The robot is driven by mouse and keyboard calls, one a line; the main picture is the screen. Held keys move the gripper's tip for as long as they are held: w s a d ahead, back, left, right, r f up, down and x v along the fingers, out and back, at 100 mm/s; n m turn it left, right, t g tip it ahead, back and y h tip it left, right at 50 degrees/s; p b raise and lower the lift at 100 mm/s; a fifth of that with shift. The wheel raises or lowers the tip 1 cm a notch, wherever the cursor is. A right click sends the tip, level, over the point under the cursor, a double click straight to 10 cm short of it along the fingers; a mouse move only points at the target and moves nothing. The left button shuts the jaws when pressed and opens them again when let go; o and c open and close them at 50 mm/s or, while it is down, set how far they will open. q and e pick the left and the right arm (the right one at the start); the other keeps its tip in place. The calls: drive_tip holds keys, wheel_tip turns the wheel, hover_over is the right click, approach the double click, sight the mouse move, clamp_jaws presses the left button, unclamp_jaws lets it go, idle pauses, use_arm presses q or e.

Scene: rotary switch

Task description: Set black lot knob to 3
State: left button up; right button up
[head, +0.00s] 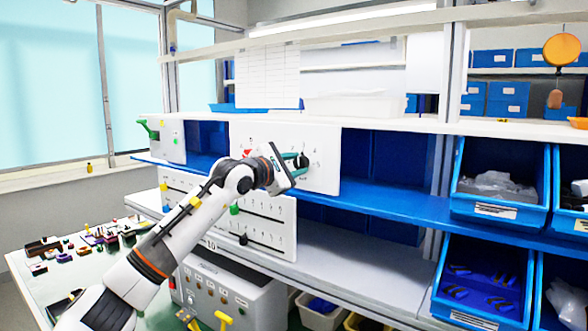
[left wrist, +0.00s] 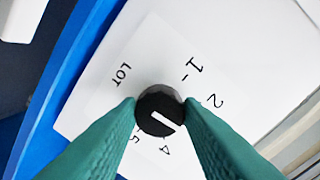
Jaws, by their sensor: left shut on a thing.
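The black lot knob (left wrist: 160,110) is round and stands on a white panel (head: 323,148) marked LOT, with the marks 1, 2, 4 and 5 readable around it. Its white line points to the lower right in the left wrist view, between 2 and 4, toward a spot covered by a finger. No 3 can be read there. My left gripper (head: 297,162) is at the panel, its green fingers shut on the knob from both sides, as the left wrist view shows. In the head view the gripper hides part of the panel's dial. My right gripper is not in view.
Below is a white slider panel (head: 270,225) with a green and a black knob. A white box with a green lever (head: 150,128) stands to the left. Blue bins (head: 500,182) fill the right side. A blue shelf edge (head: 390,205) runs below the dial panel.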

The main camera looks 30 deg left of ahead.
use_arm(q)
drive_tip(key=shift+m, duration=0.5)
drive_tip(key=o, duration=1)
drive_tip(key=shift+d, duration=0.1)
drive_tip(key=shift+s+f+b, duration=0.1)
drive_tip(key=shift+s+b, duration=0.25)
drive_tip(key=s+b, duration=0.1)
drive_tip(key=s, duration=0.2)
drive_tip(key=s+a+b, duration=0.1)
drive_tip(key=s+b, duration=0.1)
drive_tip(key=s, duration=0.2)
drive_tip(key=s+a+b, duration=0.1)
drive_tip(key=s, duration=0.3)
drive_tip(key=shift+s+a+r, duration=0.1)
drive_tip(key=shift+r, duration=0.25)
